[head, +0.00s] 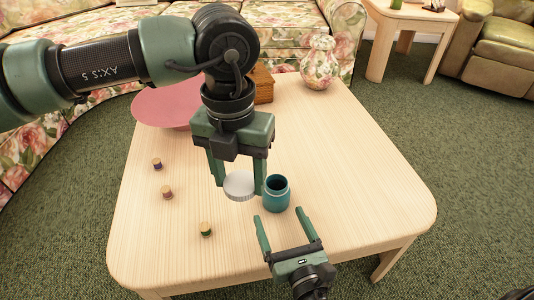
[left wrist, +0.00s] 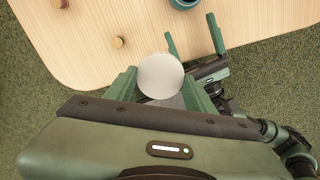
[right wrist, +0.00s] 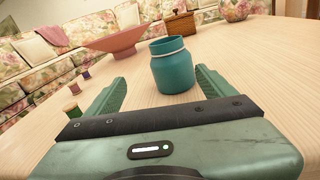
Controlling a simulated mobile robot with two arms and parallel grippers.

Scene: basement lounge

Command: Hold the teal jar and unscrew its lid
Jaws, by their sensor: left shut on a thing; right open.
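The teal jar (head: 277,197) stands upright on the wooden table with its mouth open and no lid on it. The pale grey round lid (head: 239,187) is between the fingers of my left gripper (head: 240,190), which is shut on it to the left of the jar. The lid also shows as a pale disc in the left wrist view (left wrist: 160,76). My right gripper (head: 281,217) is open and empty on the near side of the jar. In the right wrist view the jar (right wrist: 173,68) stands just beyond and between the open fingertips.
A pink bowl (head: 160,108), a brown wicker box (head: 263,85) and a floral vase (head: 319,63) stand at the back. The table's right side is clear.

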